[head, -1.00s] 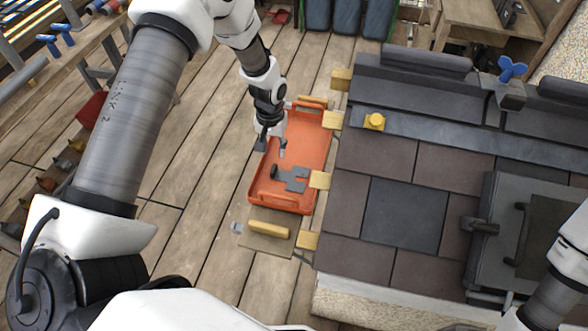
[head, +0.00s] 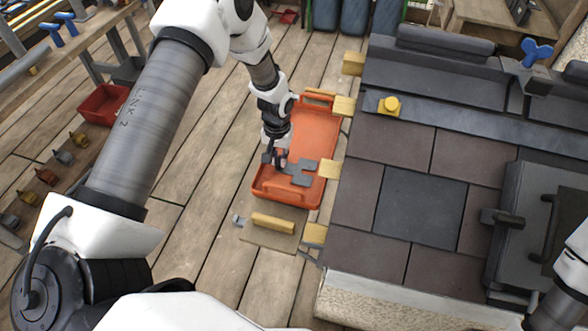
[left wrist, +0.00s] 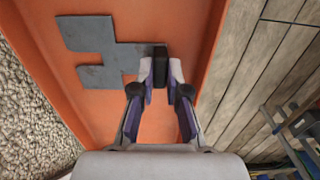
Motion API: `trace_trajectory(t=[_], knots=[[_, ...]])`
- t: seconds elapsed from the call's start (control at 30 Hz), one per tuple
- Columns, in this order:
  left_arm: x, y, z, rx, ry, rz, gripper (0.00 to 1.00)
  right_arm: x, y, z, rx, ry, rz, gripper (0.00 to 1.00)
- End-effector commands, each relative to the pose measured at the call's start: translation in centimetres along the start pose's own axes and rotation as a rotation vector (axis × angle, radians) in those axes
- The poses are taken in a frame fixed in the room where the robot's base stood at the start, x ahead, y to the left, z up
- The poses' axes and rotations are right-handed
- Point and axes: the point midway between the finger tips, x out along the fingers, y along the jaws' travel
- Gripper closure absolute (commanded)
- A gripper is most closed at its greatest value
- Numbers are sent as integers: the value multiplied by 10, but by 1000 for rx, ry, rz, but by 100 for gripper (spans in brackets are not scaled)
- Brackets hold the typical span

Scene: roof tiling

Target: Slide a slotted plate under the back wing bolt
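The grey slotted plate (head: 303,172) lies flat in the orange tray, with a dark upright grip at one end. It also shows in the left wrist view (left wrist: 95,45), its notch open to the left. My left gripper (head: 277,160) is down in the tray at this grip. In the left wrist view my left gripper (left wrist: 161,72) has a finger closely against each side of the black grip. A blue wing bolt (head: 537,52) stands on the dark ridge piece at the back right of the roof. My right gripper is not visible; part of that arm shows at the right edge.
The orange tray (head: 312,127) stands on the plank floor left of the tiled roof (head: 420,207). Yellow blocks (head: 343,106) line the roof's left edge. A yellow knob (head: 389,106) sits on the grey strip. A dark framed hatch (head: 530,217) stands at the right.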

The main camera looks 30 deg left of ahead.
Motion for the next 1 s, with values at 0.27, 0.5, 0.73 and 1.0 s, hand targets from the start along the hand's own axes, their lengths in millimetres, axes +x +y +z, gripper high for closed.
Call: trace_trajectory(t=[0.27,0.5,0.73,1.0], knots=[[0,0,0,0,0,0,100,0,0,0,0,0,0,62],[-4,0,0,0,0,0,100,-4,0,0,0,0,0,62],[-22,0,0,0,0,0,100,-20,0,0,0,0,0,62],[-41,0,0,0,0,0,100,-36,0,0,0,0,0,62]])
